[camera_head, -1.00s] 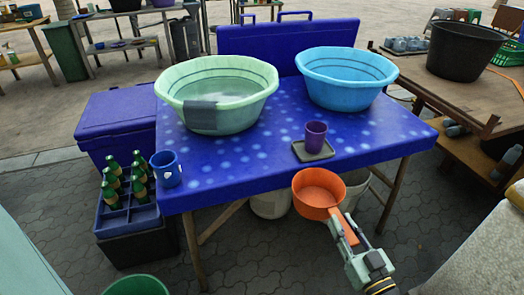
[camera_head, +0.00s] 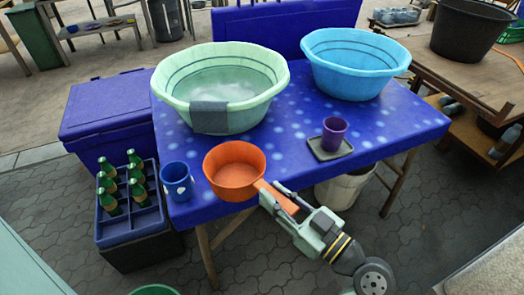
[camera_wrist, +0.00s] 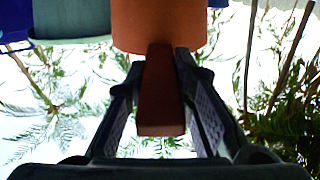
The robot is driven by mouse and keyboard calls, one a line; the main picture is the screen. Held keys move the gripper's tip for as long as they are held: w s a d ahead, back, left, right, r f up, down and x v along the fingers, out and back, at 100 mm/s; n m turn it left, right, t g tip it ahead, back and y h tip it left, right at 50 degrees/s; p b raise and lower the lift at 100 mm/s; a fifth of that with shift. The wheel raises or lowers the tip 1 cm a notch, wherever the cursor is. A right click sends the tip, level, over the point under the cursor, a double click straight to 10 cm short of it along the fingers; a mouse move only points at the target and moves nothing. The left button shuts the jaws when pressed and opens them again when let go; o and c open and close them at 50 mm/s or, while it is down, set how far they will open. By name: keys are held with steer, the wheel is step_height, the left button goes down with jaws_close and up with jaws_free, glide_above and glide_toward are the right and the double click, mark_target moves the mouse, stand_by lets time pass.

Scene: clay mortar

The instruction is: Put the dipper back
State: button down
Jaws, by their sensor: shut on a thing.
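The dipper is an orange pan-like scoop (camera_head: 236,172) with a straight handle. In the head view it is upright at the front edge of the blue table, between the blue mug and the purple cup. I cannot tell whether it touches the table. My gripper (camera_head: 279,200) is shut on the dipper's handle, with the arm reaching in from the lower right. In the wrist view the handle (camera_wrist: 160,95) lies between the two fingers, and the orange bowl (camera_wrist: 160,22) is beyond them. The dipper's bowl looks empty.
A pale green basin (camera_head: 225,88) with a grey patch and a light blue basin (camera_head: 354,65) stand on the blue table (camera_head: 290,135). A blue mug (camera_head: 176,181) and a purple cup (camera_head: 333,134) on a small tray (camera_head: 330,150) flank the dipper. A bottle crate (camera_head: 130,222) stands left.

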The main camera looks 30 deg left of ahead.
steer(key=shift+a, duration=0.2)
steer(key=shift+w+f+b, duration=0.15)
steer(key=shift+w+b, duration=0.05)
steer(key=shift+b, duration=0.35)
steer(key=w+b, duration=0.1)
steer(key=b, duration=0.1)
steer(key=w+f+b, duration=0.1)
steer(key=b, duration=0.2)
steer(key=shift+d, duration=0.2)
steer(key=w+d+f+p, duration=0.1)
steer(key=w+p, duration=0.1)
steer(key=w, duration=0.4)
steer(key=w+f+p, duration=0.2)
steer(key=w, duration=0.5)
steer(key=shift+w+d+f, duration=0.25)
steer(key=shift+d+f, duration=0.05)
steer(key=shift+d, duration=0.1)
